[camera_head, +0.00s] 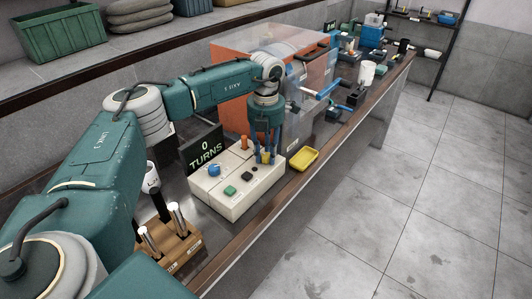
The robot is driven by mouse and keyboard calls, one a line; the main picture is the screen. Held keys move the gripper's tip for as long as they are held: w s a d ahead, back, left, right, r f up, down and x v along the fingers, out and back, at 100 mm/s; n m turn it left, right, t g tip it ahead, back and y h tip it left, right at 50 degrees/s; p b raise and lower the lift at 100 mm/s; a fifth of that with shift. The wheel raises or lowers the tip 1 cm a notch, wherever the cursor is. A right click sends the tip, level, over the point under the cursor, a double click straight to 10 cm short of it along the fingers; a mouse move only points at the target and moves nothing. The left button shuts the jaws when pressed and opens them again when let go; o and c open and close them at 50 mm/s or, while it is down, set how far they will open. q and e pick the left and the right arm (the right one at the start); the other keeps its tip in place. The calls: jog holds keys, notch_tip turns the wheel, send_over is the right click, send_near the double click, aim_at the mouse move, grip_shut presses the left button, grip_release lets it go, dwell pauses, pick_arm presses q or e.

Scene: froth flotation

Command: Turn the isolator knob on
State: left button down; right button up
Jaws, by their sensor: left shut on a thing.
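A cream control box (232,199) stands on the bench in the camera_head view. Its top carries a blue knob (214,170), a green button (230,190), small dark and red parts and an orange post. My left gripper (265,158) points down over the box's far right end. It is shut on a yellow knob (266,158), which I take to be the isolator knob. The fingers partly hide this knob, and its exact turn angle cannot be told. My right gripper is not in view.
A display (203,151) reading "0 TURNS" stands behind the box. A yellow tray (302,160) lies close to the right of it. A wooden rack (170,246) with upright metal-topped tools stands in front. An orange, clear-topped enclosure (232,112) rises behind my arm.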

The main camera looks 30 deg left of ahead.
pick_arm(q)
jog(key=shift+m, duration=1.7)
jog(key=m+b, duration=0.1)
jog(key=m, duration=0.4)
jog(key=shift+w+r, duration=0.1)
jog(key=m, duration=0.5)
jog(key=shift+m+b, duration=0.35)
jog(key=shift+m, duration=0.05)
jog(key=shift+r+m, duration=0.1)
jog(key=shift+m, duration=1.8)
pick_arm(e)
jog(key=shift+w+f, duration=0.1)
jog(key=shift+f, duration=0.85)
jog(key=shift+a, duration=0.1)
pick_arm(q)
jog(key=c, duration=1.4)
grip_release()
